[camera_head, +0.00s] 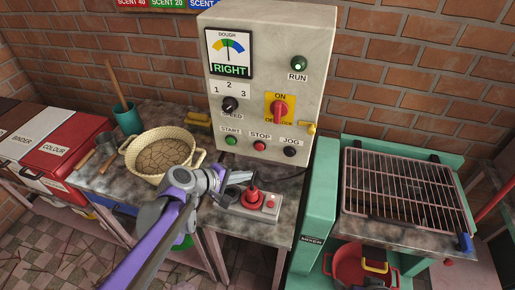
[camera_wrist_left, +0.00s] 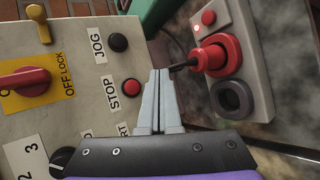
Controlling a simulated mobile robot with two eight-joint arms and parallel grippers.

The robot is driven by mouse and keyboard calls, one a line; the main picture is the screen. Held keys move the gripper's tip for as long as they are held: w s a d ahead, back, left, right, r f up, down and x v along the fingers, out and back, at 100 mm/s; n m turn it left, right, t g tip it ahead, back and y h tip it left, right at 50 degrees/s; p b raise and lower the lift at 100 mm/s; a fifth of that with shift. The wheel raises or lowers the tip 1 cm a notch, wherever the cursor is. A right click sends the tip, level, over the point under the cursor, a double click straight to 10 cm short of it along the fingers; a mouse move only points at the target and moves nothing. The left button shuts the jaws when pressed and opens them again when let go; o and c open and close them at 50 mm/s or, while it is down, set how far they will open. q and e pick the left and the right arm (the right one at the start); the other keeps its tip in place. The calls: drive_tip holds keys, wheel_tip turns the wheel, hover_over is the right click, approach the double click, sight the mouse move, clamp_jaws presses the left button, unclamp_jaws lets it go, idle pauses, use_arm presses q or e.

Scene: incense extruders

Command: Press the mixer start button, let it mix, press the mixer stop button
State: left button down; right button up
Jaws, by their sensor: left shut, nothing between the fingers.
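The grey control cabinet (camera_head: 262,40) stands at the back of the bench. The green start button (camera_head: 231,140) is on its front, left of the red stop button (camera_head: 259,145) and black jog button (camera_head: 289,151). The green RUN lamp (camera_head: 299,63) has a bright spot at its centre. My left gripper (camera_head: 246,178) is shut and empty, below and in front of the button row. In the left wrist view its fingertips (camera_wrist_left: 159,72) appear just right of the stop button (camera_wrist_left: 131,87), apart from it in the picture. The start button is hidden there behind the gripper.
A wire rack (camera_head: 408,185) is at right.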

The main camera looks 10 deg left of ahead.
use_arm(q)
approach(261, 150)
drive_tip(key=d+f, duration=0.3)
drive_tip(key=f, duration=0.1)
drive_tip(key=shift+w+d+r+b, duration=0.15)
drive_tip(key=shift+w+b, duration=0.15)
drive_tip(key=shift+w, duration=1.05)
idle(0.8)
drive_tip(key=shift+w, duration=0.9)
idle(0.6)
drive_tip(key=shift+s, duration=0.9)
